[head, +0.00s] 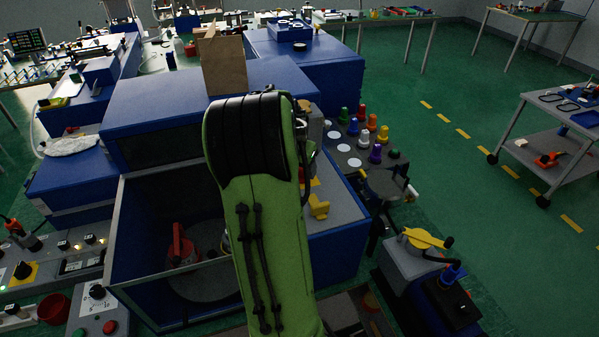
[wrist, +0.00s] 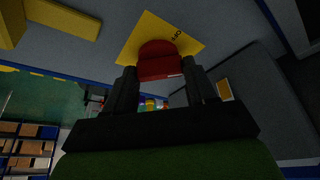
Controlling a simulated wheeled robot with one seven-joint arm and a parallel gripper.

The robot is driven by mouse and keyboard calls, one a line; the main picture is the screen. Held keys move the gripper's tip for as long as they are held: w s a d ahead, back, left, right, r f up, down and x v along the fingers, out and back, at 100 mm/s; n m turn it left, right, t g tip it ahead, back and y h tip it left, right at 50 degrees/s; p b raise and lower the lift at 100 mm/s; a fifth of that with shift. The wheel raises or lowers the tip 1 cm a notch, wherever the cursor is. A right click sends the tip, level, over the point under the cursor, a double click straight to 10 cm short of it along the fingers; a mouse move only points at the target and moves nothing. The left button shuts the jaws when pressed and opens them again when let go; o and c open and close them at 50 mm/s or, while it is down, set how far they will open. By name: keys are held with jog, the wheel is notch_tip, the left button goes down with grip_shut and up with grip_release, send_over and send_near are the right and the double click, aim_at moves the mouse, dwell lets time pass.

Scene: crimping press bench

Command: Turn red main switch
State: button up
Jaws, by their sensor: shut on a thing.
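In the wrist view the red main switch (wrist: 160,58) sits on a yellow plate (wrist: 190,44) with small dark lettering, on a grey panel (wrist: 225,22). My gripper (wrist: 160,76) has its two dark fingers on either side of the red knob, shut on it. How far the knob is turned is hard to tell in the dim light.
In the head view a blue press housing (head: 155,95) surrounds my arm. A yellow block (head: 319,207) and coloured knobs (head: 376,152) stand to the right. A cart (head: 560,150) stands at the far right, with open green floor (head: 455,190) before it.

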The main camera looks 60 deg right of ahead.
jog(key=n+t, duration=0.1)
jog(key=n, duration=0.1)
jog(key=n+b, duration=0.1)
jog(key=n, duration=0.1)
jog(key=shift+s+d+n+t, duration=0.1)
jog(key=shift+s+n+t, duration=0.1)
jog(key=shift+n+t, duration=0.15)
jog(key=shift+n+t+y+b, duration=0.2)
jog(key=shift+n+t+y, duration=0.15)
jog(key=shift+n, duration=0.75)
jog(key=shift+n+t+y+b, duration=0.15)
jog(key=shift+n+t+y, duration=0.2)
jog(key=shift+n, duration=0.7)
jog(key=o, duration=1)
jog(key=shift+o, duration=0.2)
jog(key=p+v, duration=0.3)
jog(key=v, duration=1.2)
jog(key=shift+s+r, duration=0.2)
jog(key=shift+r, duration=0.15)
